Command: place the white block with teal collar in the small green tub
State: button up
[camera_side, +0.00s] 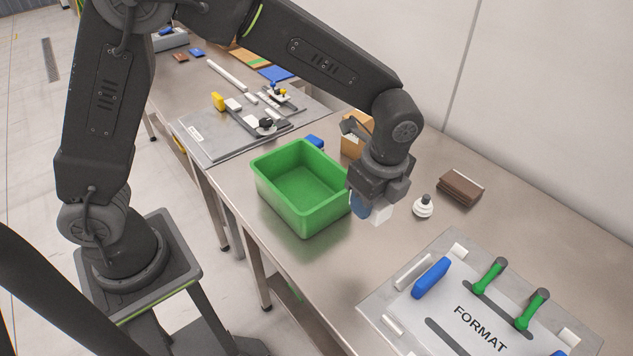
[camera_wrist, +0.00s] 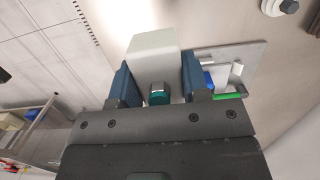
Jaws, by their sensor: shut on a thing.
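The white block (camera_wrist: 153,47) with the teal collar (camera_wrist: 159,97) is held between the two blue fingers of my gripper (camera_wrist: 157,80) in the wrist view. In the side view my gripper (camera_side: 370,208) hangs just right of the green tub (camera_side: 300,228), with part of the white block (camera_side: 381,213) showing below it. The block appears to be above the table; the exact gap is hard to tell. The collar is hidden in the side view. The green tub stands open on the table and its visible inside is empty.
A white round part with a dark top (camera_side: 423,206) and a brown stack (camera_side: 461,188) are to the right. A cardboard box (camera_side: 352,136) stands behind my gripper. A FORMAT plate with green handles (camera_side: 470,310) lies in front. A grey board with small parts (camera_side: 225,140) lies behind the tub.

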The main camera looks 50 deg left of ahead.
jog(key=w+a+r, duration=0.1)
jog(key=a, duration=0.9)
send_over(302, 198)
jog(key=f, duration=1.3)
jog(key=shift+d+f, duration=0.2)
jog(key=shift+f, duration=0.55)
jog(key=shift+f, duration=0.15)
jog(key=o, duration=1)
jog(key=shift+c, duration=0.2)
